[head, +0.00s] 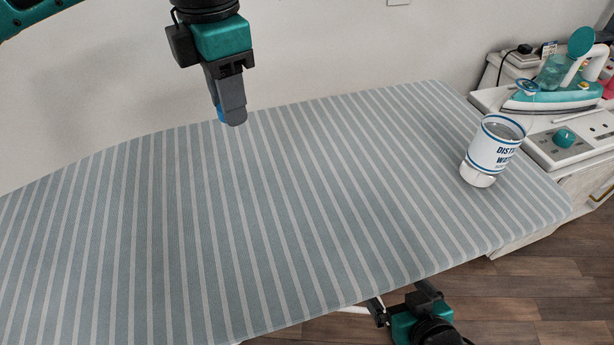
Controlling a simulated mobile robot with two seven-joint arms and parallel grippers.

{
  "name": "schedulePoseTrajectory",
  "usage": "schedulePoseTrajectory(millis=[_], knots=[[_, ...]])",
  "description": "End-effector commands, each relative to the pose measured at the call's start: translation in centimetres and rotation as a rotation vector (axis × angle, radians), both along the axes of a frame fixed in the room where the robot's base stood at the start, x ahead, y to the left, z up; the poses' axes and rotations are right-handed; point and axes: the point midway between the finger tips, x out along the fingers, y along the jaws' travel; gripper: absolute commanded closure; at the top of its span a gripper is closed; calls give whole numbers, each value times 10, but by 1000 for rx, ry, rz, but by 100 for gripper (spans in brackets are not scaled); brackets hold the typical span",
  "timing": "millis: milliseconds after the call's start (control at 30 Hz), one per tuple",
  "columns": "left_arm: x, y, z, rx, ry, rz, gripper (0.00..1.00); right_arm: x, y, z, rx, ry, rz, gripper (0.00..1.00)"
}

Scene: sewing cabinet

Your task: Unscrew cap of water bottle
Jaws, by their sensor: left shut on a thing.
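The water bottle (490,150) stands at the right end of the striped ironing board. It has a white label with blue bands and dark lettering. A small blue-rimmed ring (527,87) above it, in front of the iron, looks like the bottle's mouth; the part between seems clear. My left gripper (233,115) is shut above the board's far edge, well left of the bottle. A bit of blue shows at its fingertips, which looks like the cap (221,114), mostly hidden by the fingers. My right gripper (402,300) is low beyond the board's near edge, fingers apart, seemingly empty.
The ironing board (240,220) is otherwise clear. A teal and white iron (570,98) rests on a white cabinet at the right, with a control panel and teal knob (564,138) in front. A wall runs behind the board.

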Motion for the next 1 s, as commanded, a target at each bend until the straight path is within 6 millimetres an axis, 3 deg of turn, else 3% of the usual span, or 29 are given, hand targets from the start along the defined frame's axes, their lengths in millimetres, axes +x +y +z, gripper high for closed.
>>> schedulePoseTrajectory(millis=[700,1000], knots=[[-17,-42,43,-19,13,1037,100,5,5,-8,11,-15,6,0],[-24,-52,55,-17,18,1313,100,4,6,-13,11,-5,8,0]])
